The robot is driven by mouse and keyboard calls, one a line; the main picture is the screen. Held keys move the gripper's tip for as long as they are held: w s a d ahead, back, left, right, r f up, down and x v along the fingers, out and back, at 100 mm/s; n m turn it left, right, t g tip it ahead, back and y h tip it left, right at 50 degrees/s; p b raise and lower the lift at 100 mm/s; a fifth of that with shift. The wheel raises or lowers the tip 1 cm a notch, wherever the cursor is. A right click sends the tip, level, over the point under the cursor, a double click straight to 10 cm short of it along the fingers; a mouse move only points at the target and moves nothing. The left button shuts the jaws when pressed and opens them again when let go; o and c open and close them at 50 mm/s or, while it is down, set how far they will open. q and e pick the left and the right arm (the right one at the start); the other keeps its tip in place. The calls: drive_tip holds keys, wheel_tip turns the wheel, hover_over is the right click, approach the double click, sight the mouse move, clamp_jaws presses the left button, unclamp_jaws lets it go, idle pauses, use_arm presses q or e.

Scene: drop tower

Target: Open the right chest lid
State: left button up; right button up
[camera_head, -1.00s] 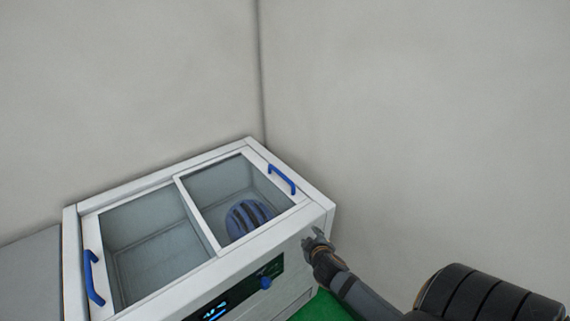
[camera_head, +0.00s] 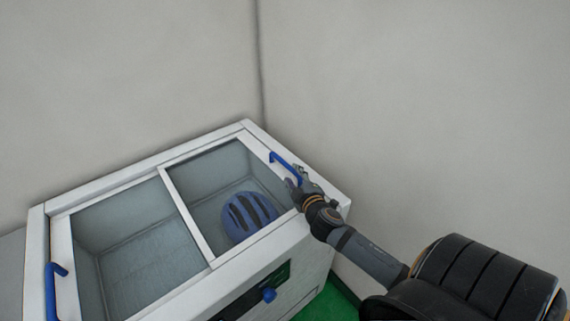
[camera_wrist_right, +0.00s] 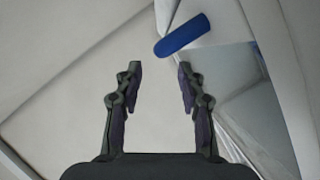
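The white chest has a right lid (camera_head: 190,215) and a left lid (camera_head: 152,300), both glass-topped and shut. A blue handle (camera_head: 285,166) stands on the right lid's right edge. My right gripper (camera_head: 293,178) is at the near end of this handle, above the chest's right rim. In the right wrist view the gripper (camera_wrist_right: 160,68) is open, with nothing between its fingers. The blue handle (camera_wrist_right: 182,35) is there just beyond the fingertips, a little to the right. My left gripper is in no view.
A blue striped helmet-like object (camera_head: 248,216) lies inside the chest under the right lid. The left lid has its own blue handle (camera_head: 52,290). Walls (camera_head: 420,100) stand close behind.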

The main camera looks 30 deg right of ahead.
sight(288, 168)
drive_tip(key=x, duration=0.4)
drive_tip(key=shift+w, duration=0.2)
drive_tip(key=p+x, duration=0.1)
drive_tip(key=x, duration=0.2)
drive_tip(key=shift+w+d+f, duration=0.1)
drive_tip(key=shift+w+f, duration=0.1)
drive_tip(key=shift+w, duration=0.35)
drive_tip(key=shift+f, duration=0.1)
drive_tip(key=c, duration=0.4)
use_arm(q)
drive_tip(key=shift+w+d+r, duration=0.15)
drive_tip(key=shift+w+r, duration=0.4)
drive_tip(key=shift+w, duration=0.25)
use_arm(e)
clamp_jaws()
